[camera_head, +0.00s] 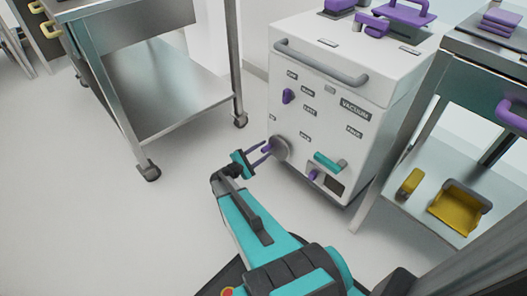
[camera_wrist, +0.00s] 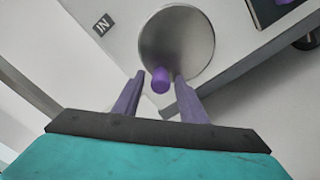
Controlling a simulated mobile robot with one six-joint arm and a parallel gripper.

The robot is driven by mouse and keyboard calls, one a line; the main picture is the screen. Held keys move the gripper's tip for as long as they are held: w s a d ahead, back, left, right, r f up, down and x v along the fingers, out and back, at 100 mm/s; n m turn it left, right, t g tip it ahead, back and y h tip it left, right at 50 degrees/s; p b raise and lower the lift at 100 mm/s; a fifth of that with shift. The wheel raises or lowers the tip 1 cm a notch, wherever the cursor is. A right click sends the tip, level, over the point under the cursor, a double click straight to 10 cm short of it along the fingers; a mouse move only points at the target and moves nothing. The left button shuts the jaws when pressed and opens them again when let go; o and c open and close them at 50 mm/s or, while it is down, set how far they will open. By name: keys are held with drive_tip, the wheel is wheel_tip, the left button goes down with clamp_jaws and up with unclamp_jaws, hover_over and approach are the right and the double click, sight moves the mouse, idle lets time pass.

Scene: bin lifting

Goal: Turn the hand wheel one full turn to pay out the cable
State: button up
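The hand wheel (camera_head: 282,149) is a round grey metal disc low on the front of a white machine. It also shows in the wrist view (camera_wrist: 178,35), with a short purple knob (camera_wrist: 160,79) standing out near its lower edge. My gripper (camera_head: 267,153) is in front of the wheel. In the wrist view its two purple fingers (camera_wrist: 160,78) are apart, one on each side of the knob, with a visible gap on both sides. The gripper is open. I cannot make out a cable in either view.
The white machine (camera_head: 313,83) has a grey bar handle (camera_head: 320,66), a purple knob (camera_head: 288,96) and a teal handle (camera_head: 330,162). A steel cart (camera_head: 165,90) stands left. A shelf at right holds a yellow dustpan (camera_head: 458,206). The floor between is clear.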

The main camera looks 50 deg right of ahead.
clamp_jaws()
drive_tip(key=shift+d, duration=0.1)
drive_tip(key=shift+p, duration=0.4)
